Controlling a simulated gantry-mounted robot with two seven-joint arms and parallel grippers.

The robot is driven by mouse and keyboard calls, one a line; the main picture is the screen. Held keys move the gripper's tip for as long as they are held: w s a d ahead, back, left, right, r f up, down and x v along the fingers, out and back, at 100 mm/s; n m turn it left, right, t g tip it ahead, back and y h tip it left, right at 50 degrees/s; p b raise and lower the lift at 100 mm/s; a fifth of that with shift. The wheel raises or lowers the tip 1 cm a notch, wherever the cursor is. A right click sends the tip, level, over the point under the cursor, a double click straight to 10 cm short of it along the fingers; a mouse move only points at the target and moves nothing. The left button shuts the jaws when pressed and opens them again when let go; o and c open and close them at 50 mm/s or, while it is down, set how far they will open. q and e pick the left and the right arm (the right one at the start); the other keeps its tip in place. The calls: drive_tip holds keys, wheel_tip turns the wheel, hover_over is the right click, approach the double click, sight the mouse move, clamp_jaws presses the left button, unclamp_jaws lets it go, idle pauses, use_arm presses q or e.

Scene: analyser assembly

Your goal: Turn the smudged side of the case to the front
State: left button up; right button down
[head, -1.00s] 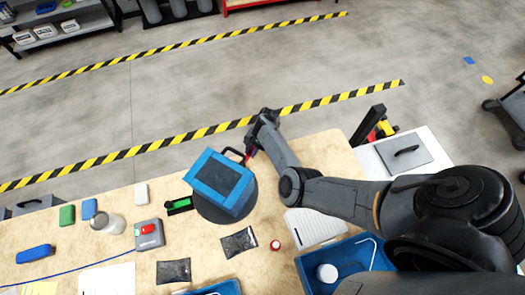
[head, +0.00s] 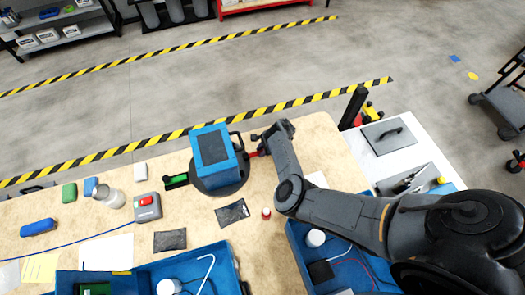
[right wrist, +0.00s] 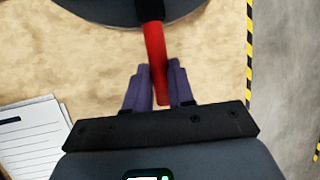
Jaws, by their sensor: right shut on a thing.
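The blue case (head: 213,142) with a dark top panel stands on a dark round turntable (head: 235,188). I cannot make out a smudge on the faces that show. A red lever (head: 253,154) sticks out from the turntable's right side. My right gripper (head: 260,148) is shut on this lever. In the right wrist view the red lever (right wrist: 155,55) runs between the fingers (right wrist: 155,88), and the turntable's edge (right wrist: 100,10) is above. My left gripper is not in view.
A green and black piece (head: 177,181) sits beside the turntable on the left. A grey box with a red button (head: 147,206), a jar (head: 110,197) and dark pouches (head: 170,240) lie on the table. Blue trays (head: 220,262) stand at the front.

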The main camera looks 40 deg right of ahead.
drive_tip(key=shift+s+a, duration=0.15)
idle(0.3)
drive_tip(key=c, duration=1.3)
unclamp_jaws()
drive_tip(key=shift+c, duration=0.2)
drive_tip(key=o, duration=0.4)
drive_tip(key=shift+s, duration=0.15)
drive_tip(key=shift+c, duration=0.2)
drive_tip(key=shift+s+r, duration=0.1)
drive_tip(key=shift+r, duration=0.4)
drive_tip(key=p+v, duration=0.3)
drive_tip(key=v, duration=0.6)
drive_tip(key=shift+s+r, duration=0.2)
drive_tip(key=shift+r, duration=0.1)
drive_tip(key=shift+s, duration=0.1)
